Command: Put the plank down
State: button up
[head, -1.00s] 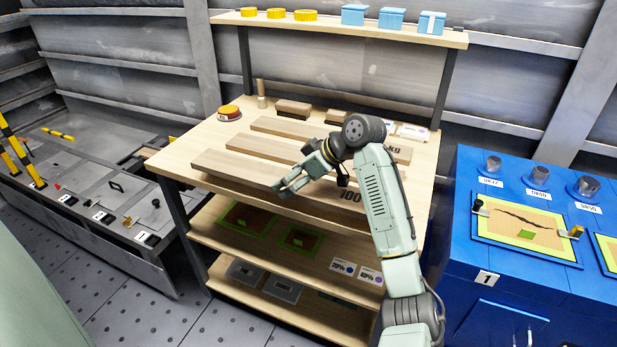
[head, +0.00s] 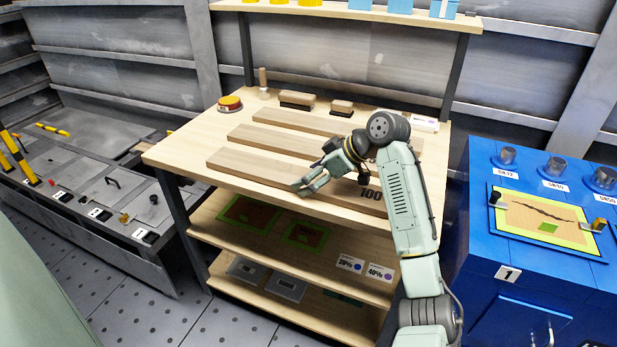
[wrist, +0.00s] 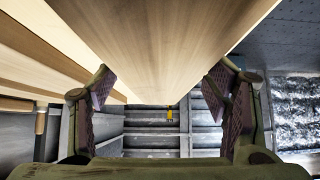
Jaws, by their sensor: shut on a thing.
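The held plank (head: 255,167) is a long pale wooden board marked 100 near its right end. It lies along the front of the top of the wooden workbench (head: 178,152), level with it or very close above; I cannot tell if it touches. My gripper (head: 310,186) is shut on the plank at about its middle, from the front side. In the wrist view the plank (wrist: 160,50) runs between the two fingers of my gripper (wrist: 163,100). My arm hides part of its right side.
Two similar planks, the middle one (head: 265,137) and the back one (head: 295,119), lie behind it. A red button (head: 230,103) and brush-like blocks (head: 297,99) stand at the back. Lower shelves hold panels and cards. A blue cabinet (head: 510,235) stands right.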

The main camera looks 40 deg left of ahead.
jog(key=o, duration=1.7)
jog(key=shift+f, duration=0.15)
jog(key=shift+c, duration=0.2)
